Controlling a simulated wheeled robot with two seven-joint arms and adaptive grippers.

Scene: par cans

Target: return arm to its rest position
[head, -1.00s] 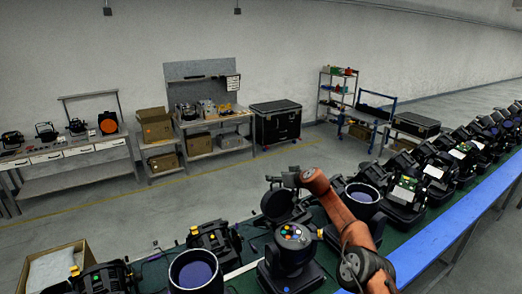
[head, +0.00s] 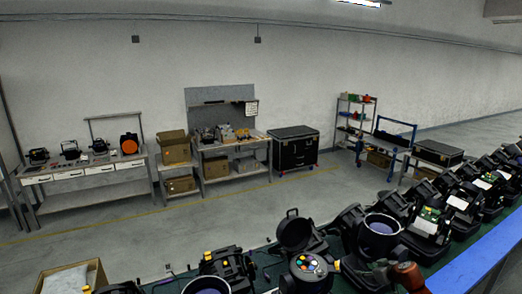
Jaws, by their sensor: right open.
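My right gripper (head: 372,272) is dark and sits low in the head view, at the end of my orange-red arm, which shows only as a short piece at the bottom edge. It is open, and I see nothing held in it. It is close in the picture to a black par can with coloured round dots (head: 311,267) and an open par can with a dark blue lens (head: 382,224). Whether it touches either is unclear. My left gripper is not in view.
A long row of black par cans (head: 456,202) runs along a green belt with a blue edge (head: 485,258). An open cardboard box (head: 97,276) is at lower left. Workbenches (head: 100,180), a black case (head: 293,148) and a shelf rack (head: 352,118) stand by the wall. The grey floor between is clear.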

